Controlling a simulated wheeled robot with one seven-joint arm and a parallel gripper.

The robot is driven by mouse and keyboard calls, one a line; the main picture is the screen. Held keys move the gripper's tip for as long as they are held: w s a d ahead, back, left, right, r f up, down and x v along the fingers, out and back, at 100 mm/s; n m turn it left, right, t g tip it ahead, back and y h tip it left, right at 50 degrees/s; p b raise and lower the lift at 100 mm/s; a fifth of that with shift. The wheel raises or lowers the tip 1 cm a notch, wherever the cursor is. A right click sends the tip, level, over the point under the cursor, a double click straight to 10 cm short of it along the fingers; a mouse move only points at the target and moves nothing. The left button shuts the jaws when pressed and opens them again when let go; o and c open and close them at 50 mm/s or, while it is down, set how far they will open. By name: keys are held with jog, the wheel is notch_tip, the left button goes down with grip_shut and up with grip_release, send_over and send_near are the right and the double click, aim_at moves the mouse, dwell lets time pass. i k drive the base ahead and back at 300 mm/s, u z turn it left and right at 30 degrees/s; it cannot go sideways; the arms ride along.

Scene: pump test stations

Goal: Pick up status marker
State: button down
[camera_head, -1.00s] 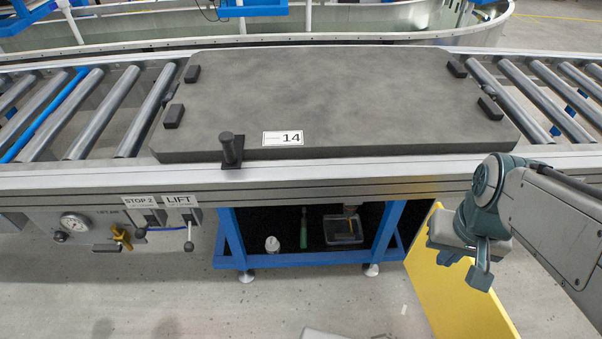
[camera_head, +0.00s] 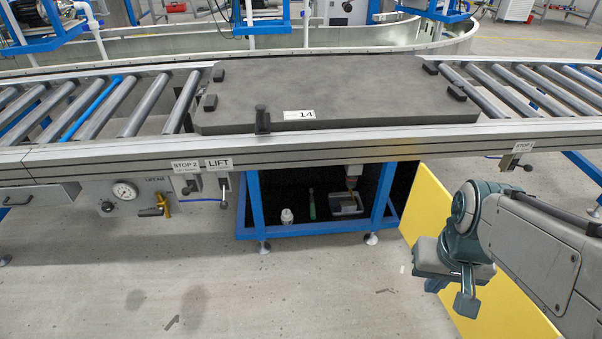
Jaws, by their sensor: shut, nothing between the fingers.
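I cannot tell for sure which thing is the status marker. A dark grey pallet (camera_head: 350,85) lies on the roller conveyor, with a white label reading 14 (camera_head: 299,115) on its near edge. A black upright peg (camera_head: 262,120) stands at the conveyor's near rail, by the pallet's front edge. On the shelf under the conveyor stand a white bottle (camera_head: 287,216), a thin green-handled object (camera_head: 312,206) and a grey tray (camera_head: 345,203) with small items in it. My gripper (camera_head: 452,292) is at the lower right, shut and empty, in front of a yellow panel, apart from all these things.
The blue-framed shelf (camera_head: 252,205) opens towards me below the conveyor. A gauge (camera_head: 124,191) and valve panel with STOP 2 and LIFT labels are at left. The yellow panel (camera_head: 425,215) stands right of the shelf. The floor in front is mostly clear.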

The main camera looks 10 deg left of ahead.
aim_at(287, 217)
jog(key=u, duration=0.2)
jog(key=i, duration=1)
jog(key=z, duration=0.05)
